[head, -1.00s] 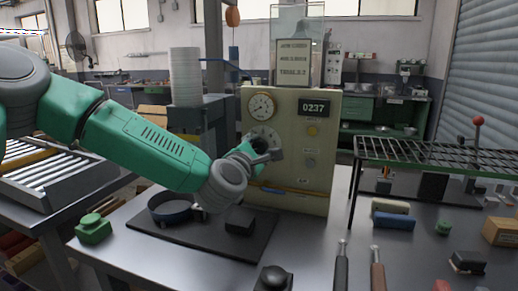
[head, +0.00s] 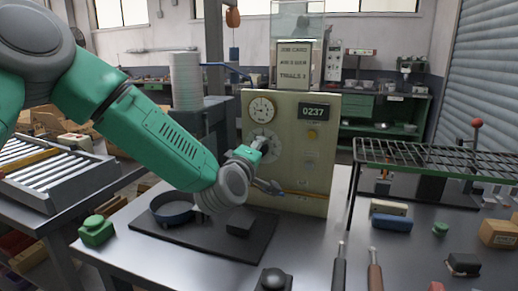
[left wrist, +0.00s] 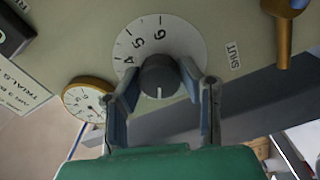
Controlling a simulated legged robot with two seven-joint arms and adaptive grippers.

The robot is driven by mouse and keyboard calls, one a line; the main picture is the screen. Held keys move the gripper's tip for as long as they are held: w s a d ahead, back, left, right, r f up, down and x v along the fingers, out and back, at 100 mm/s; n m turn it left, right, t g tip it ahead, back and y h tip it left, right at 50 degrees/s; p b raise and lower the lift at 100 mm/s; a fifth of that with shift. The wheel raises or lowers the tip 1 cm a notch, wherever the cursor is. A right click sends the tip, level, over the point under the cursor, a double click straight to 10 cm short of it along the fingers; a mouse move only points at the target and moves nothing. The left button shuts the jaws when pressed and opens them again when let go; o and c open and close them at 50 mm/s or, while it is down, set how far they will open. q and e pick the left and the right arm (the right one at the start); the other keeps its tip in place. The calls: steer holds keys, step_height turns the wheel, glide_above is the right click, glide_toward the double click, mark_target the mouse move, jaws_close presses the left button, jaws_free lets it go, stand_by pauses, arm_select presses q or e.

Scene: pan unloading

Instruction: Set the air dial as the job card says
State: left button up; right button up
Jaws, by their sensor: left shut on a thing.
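The air dial (head: 266,133) is a round white plate on the cream panel. In the left wrist view the dial plate (left wrist: 182,35) shows the marks 5 and 6, with a SHUT label beside it. Its dark knob (left wrist: 159,76) has a white line pointing toward my palm. My left gripper (head: 259,146) is at the dial, and in the left wrist view its fingers (left wrist: 158,88) are closed on both sides of the knob. My right gripper is not in view.
A gauge (head: 262,109) sits above the dial, beside a display (head: 314,112) reading 0237. A yellow lever (head: 305,195) is low on the panel. A wire rack (head: 430,160) is at right.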

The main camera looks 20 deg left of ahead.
arm_select(q)
steer(key=m, duration=0.2)
steer(key=m+p, duration=0.1)
steer(key=m, duration=0.3)
steer(key=shift+s+d+f+m, duration=0.1)
steer(key=shift+s+f+m, duration=0.05)
steer(key=shift+f+m, duration=0.2)
steer(key=m+p, duration=0.1)
steer(key=m, duration=0.4)
steer(key=shift+f, duration=0.1)
steer(key=o, duration=0.9)
steer(key=shift+o, duration=1.1)
steer(key=shift+r, duration=0.25)
